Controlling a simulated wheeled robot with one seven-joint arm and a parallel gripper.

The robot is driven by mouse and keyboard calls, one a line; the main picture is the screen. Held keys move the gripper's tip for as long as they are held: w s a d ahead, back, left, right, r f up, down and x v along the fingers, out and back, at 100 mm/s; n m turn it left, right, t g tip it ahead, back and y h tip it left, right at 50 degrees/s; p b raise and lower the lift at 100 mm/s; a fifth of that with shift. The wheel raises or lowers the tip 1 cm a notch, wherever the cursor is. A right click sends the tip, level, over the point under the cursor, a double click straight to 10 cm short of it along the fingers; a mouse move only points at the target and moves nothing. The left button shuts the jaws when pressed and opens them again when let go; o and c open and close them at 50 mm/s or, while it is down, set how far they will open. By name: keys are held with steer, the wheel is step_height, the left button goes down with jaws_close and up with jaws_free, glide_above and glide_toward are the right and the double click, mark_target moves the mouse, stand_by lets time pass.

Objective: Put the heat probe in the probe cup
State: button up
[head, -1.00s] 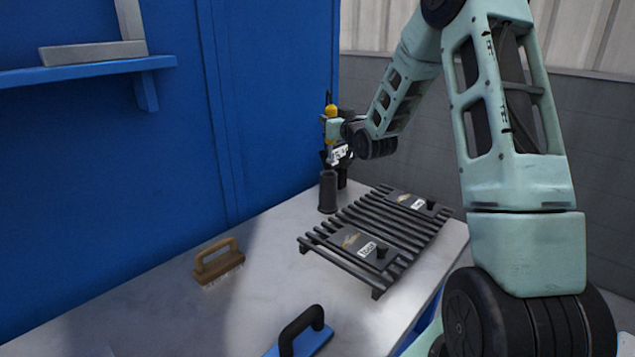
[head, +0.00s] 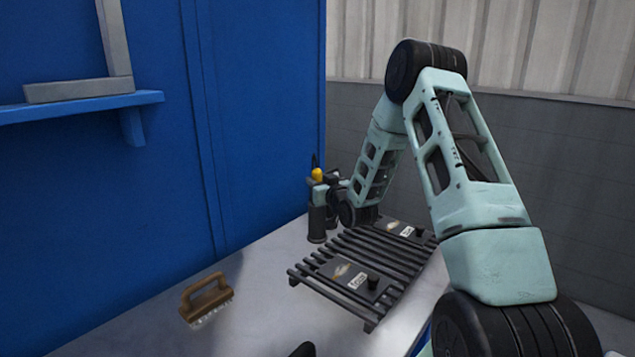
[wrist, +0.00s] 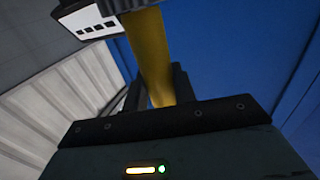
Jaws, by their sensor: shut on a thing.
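The heat probe (head: 316,174) shows its yellow top in the head view, at the far end of the table. In the wrist view its yellow body (wrist: 150,55) stands between my finger pads, with a white-and-black labelled part beside it. My gripper (head: 319,186) is shut on the probe, directly over the dark cylindrical probe cup (head: 317,222). The probe's lower end is hidden, apparently down inside the cup's mouth; how deep I cannot tell. The cup stands upright on the table.
A dark slatted rack (head: 385,258) with labelled plates lies right of the cup. A second dark cylinder stands close behind the cup, partly hidden. A wooden-handled brush (head: 207,299) lies nearer on the left. A blue wall with a shelf (head: 75,106) bounds the left side.

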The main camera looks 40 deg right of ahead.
steer(key=shift+f, duration=0.1)
steer(key=o, duration=1)
